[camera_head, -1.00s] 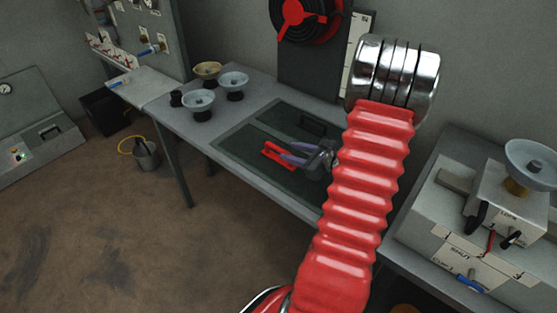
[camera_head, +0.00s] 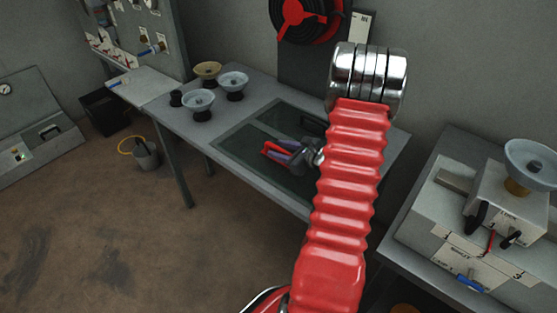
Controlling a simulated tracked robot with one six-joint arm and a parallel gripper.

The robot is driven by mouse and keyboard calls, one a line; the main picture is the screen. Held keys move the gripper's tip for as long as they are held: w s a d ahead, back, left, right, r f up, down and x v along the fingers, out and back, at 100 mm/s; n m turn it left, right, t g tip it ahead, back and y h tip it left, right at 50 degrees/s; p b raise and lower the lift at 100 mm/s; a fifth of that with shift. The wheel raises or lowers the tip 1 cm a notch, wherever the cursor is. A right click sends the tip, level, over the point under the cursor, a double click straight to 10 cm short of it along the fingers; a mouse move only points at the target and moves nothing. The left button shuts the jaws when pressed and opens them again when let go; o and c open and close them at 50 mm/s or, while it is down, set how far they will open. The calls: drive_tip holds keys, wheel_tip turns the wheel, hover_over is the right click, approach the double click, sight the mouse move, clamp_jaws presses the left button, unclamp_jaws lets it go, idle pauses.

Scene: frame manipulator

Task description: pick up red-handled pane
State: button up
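The red-handled pane (camera_head: 236,156) is a dark flat panel lying in the frame on the grey table. Its red handle (camera_head: 272,149) shows at my fingertips. The fingers look apart, one on the far side and one on the near side of the red handle. Contact with the handle cannot be made out. My red ribbed arm hides the right end of the pane and the table behind it.
A second dark pane with a black handle (camera_head: 311,124) lies just behind. Several bowls on stands, such as a pale one (camera_head: 198,100), stand at the table's left. A grey box unit with valves (camera_head: 440,220) is at right. A bucket (camera_head: 146,152) stands on open floor.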

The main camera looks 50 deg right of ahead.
drive_tip(key=shift+w, duration=0.2)
idle(0.4)
clamp_jaws()
idle(1.2)
